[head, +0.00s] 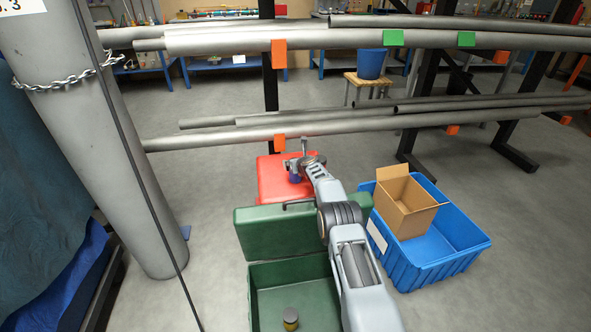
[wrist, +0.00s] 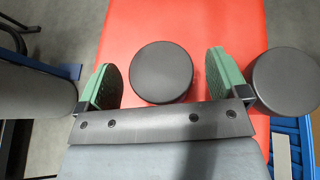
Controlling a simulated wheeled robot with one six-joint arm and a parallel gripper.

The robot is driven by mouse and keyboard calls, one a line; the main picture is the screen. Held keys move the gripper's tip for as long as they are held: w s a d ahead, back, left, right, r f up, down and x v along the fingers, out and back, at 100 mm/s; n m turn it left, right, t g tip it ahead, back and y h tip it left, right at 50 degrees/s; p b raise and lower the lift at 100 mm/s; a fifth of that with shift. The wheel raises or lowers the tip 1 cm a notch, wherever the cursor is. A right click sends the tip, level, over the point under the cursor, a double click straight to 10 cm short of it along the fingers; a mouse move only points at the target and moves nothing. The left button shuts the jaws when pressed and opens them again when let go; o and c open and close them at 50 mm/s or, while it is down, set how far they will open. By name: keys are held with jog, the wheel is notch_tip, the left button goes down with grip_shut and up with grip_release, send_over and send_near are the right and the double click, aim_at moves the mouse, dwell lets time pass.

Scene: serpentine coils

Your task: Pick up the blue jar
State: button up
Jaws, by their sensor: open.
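A small blue jar body (head: 295,179) shows in the head view on the red surface (head: 270,180), partly hidden by my gripper (head: 302,163). In the wrist view my gripper (wrist: 163,80) is open, with green pads on both fingers. A round dark lid (wrist: 161,72) lies between the two fingers, with a gap to the left pad and a smaller one to the right. A second dark lid (wrist: 285,80) is just outside the right finger. Both are seen from above, so their jar colours are hidden in that view.
An open green box (head: 262,280) in front holds a jar with a dark lid (head: 290,316). A blue crate (head: 440,262) with a cardboard box (head: 404,203) stands at right. Long grey pipes (head: 350,128) run behind the red surface. A thick grey column (head: 95,130) stands at left.

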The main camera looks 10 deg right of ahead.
jog(key=shift+w+f, duration=0.1)
dwell(0.3)
jog(key=c, duration=1.5)
jog(key=shift+c, duration=0.4)
